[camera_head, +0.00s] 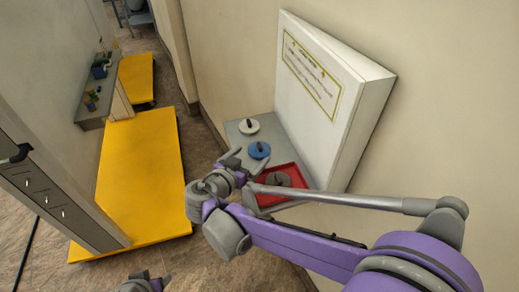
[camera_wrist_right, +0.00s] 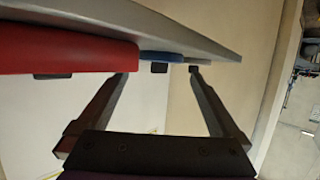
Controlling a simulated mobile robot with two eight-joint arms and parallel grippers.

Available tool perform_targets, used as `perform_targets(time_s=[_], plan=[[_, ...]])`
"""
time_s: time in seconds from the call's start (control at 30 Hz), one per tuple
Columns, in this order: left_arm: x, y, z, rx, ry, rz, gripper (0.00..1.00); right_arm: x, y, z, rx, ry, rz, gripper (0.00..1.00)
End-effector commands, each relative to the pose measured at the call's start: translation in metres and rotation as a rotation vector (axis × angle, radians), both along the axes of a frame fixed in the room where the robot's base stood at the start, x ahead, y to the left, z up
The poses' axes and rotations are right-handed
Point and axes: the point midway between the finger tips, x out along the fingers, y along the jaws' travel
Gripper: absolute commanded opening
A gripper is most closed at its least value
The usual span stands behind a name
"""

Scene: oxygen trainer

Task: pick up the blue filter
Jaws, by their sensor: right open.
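The blue filter (camera_head: 259,150) is a round disc with a dark grip on top. It lies on the grey shelf (camera_head: 236,134) between a white disc and a red tray. In the right wrist view the blue filter (camera_wrist_right: 160,57) shows as a thin blue edge beyond and between the fingertips. My right gripper (camera_head: 246,160) is open and empty, close beside the blue filter on its near left side. The right wrist view shows its two fingers (camera_wrist_right: 162,77) spread apart. Part of my left gripper (camera_head: 142,284) shows at the bottom edge; its fingers are unclear.
A white disc (camera_head: 249,126) lies farther back on the shelf. A red tray (camera_head: 293,170) holds a dark grey disc (camera_head: 279,180) on the near side. A white panel with a sign (camera_head: 338,105) stands behind the shelf. A yellow platform (camera_head: 140,180) stands at left.

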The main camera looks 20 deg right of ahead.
Motion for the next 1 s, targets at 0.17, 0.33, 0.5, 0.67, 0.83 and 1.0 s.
perform_targets(time_s=[0.17, 0.33, 0.5, 0.67, 0.83, 1.0], plan=[[0.000, 0.000, 0.001, 0.000, 0.000, 0.000, 0.50, 0.018, -0.018, -0.013, -0.001, 0.000, -0.003, 1.00], [0.000, 0.000, 0.001, 0.000, -0.001, 0.000, 0.50, 0.026, -0.025, -0.017, 0.000, 0.000, 0.000, 1.00], [0.000, 0.000, 0.001, 0.000, 0.000, 0.000, 0.50, 0.026, -0.025, -0.017, 0.000, 0.000, 0.000, 1.00], [0.000, 0.000, 0.001, 0.000, 0.000, 0.000, 0.50, 0.026, -0.025, -0.017, 0.000, 0.000, 0.000, 0.77], [0.000, 0.000, 0.001, 0.000, 0.000, 0.000, 0.50, 0.026, -0.025, -0.017, 0.000, 0.000, 0.000, 0.46], [0.000, 0.000, 0.001, 0.000, 0.000, 0.000, 0.50, 0.026, -0.025, -0.017, 0.000, 0.000, 0.000, 0.32]])
